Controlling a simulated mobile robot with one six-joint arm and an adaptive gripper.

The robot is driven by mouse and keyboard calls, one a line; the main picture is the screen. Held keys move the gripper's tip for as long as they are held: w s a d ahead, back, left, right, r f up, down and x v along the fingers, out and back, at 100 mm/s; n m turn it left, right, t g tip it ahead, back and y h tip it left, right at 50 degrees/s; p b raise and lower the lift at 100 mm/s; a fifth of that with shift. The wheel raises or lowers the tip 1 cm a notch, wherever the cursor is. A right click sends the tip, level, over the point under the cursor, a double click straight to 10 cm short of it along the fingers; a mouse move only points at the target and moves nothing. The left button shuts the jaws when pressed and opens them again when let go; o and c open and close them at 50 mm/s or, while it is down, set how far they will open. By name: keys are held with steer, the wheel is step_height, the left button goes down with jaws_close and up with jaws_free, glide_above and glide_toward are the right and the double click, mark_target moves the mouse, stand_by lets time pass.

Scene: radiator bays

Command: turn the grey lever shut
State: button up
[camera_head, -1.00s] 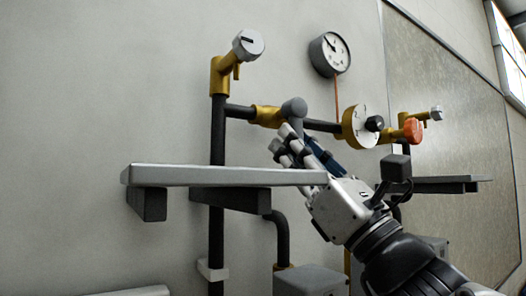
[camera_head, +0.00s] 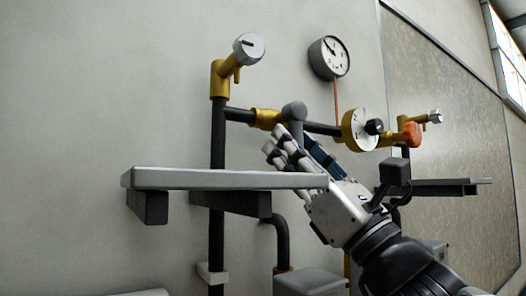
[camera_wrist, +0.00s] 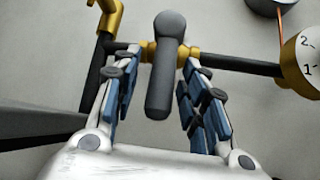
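The grey lever (camera_wrist: 160,80) has a round hub on a brass valve body (camera_head: 264,118) in the dark horizontal pipe. In the wrist view its handle hangs down, toward my gripper. In the head view the lever's hub (camera_head: 294,111) shows, and my fingers hide most of the handle. My gripper (camera_wrist: 160,95) is open, with one blue-padded finger on each side of the handle. Gaps show between the pads and the handle. In the head view my gripper (camera_head: 290,150) reaches up from the lower right, just below the hub.
A grey shelf (camera_head: 200,178) on dark brackets lies left of and below my gripper. A brass dial with a black knob (camera_head: 374,127) and a red-orange knob (camera_head: 411,134) are to the right. A gauge (camera_head: 329,57) hangs above. A grey-capped brass valve (camera_head: 249,48) is upper left.

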steer(key=v, duration=1.2)
steer(key=shift+f, duration=0.1)
